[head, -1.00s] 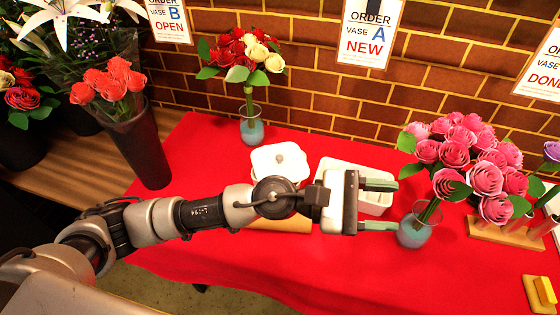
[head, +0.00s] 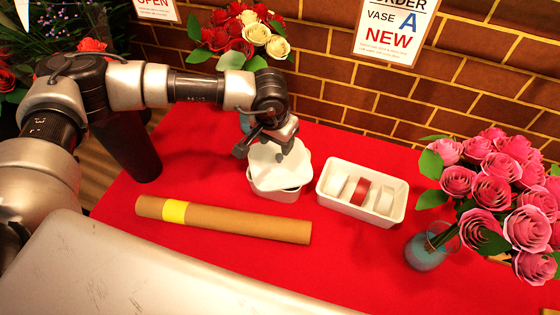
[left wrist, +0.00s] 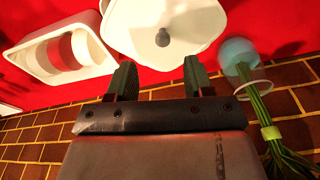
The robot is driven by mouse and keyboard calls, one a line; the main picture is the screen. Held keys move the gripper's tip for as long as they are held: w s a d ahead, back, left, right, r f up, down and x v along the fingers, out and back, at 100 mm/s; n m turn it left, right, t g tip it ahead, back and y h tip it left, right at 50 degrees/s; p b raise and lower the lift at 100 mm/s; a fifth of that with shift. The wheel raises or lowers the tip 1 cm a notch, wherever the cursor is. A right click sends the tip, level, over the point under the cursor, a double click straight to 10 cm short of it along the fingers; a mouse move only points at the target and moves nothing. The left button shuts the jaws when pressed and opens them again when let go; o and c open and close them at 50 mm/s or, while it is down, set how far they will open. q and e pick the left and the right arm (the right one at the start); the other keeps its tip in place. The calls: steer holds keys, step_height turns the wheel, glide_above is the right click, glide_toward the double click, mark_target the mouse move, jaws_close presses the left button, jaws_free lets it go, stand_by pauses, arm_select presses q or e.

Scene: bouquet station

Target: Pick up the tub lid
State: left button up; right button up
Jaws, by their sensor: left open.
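The white tub lid (head: 270,166) sits on the white tub (head: 285,194) on the red table, partly hidden by my gripper. In the left wrist view the lid (left wrist: 140,18) shows its small grey knob (left wrist: 163,38) just beyond the fingertips. My left gripper (head: 268,145) is over the back of the lid, pointing down toward it. In the left wrist view its two green fingers (left wrist: 158,75) are spread apart with nothing between them, and the knob lies in line with the gap. My right gripper is not in view.
A white tray (head: 345,204) with rolls of tape stands right of the tub. A cardboard tube (head: 225,219) with a yellow band lies in front. A vase (head: 425,250) of pink roses stands at the right. A red and cream bouquet (head: 240,38) stands close behind my arm.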

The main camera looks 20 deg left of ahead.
mark_target(279, 156)
arm_select(q)
steer(key=f, duration=0.2)
steer(key=shift+w+f+b, duration=0.4)
steer(key=shift+w+f, duration=0.15)
steer(key=shift+f, duration=0.15)
step_height(279, 156, down, 2)
steer(key=shift+w+b, duration=0.1)
steer(key=shift+b, duration=0.45)
steer(key=shift+w+f+b, duration=0.2)
steer(key=shift+f+b, duration=0.45)
steer(key=shift+f, duration=0.5)
steer(key=shift+w+f, duration=0.1)
steer(key=shift+c, duration=1.2)
jaws_close()
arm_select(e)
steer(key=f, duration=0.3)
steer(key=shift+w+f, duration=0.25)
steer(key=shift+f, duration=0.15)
